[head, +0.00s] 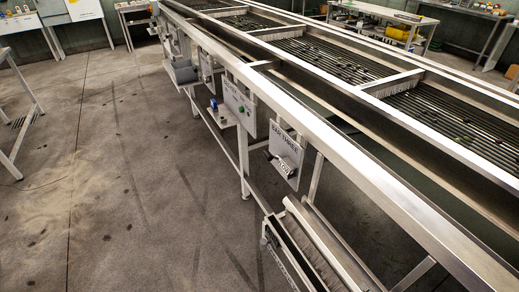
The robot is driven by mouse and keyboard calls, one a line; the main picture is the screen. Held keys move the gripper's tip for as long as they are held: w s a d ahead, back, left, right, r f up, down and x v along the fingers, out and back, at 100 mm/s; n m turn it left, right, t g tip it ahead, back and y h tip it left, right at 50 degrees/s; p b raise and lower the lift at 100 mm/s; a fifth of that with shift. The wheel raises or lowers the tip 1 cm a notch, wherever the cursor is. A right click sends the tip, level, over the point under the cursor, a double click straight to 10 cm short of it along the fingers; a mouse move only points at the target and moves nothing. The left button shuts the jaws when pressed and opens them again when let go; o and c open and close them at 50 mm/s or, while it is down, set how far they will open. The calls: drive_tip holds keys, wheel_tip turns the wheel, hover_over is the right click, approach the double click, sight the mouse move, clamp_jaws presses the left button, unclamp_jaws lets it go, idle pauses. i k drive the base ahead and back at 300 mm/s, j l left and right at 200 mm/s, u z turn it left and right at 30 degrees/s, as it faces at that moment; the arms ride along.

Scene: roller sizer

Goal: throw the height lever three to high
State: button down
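A roller sizer (322,125) with a long metal frame runs from the lower right to the top of the head view. On its near side hangs a pale plate (285,145) with dark lettering that seems to end in "THREE". A small lever-like fitting (276,160) with a dark end sits low on this plate. Its position, high or low, is too small to tell. My gripper is not in view.
Another plate (239,104) with a green button hangs farther along the frame, beside a small shelf holding a blue item (213,104). A metal trough (318,240) juts out below the frame.

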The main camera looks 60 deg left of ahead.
sight(268, 157)
drive_tip(key=u, duration=1.5)
drive_tip(key=i+l+z, duration=0.15)
drive_tip(key=i, duration=0.4)
drive_tip(key=i+l+z, duration=0.15)
drive_tip(key=i, duration=0.45)
drive_tip(key=l, duration=0.1)
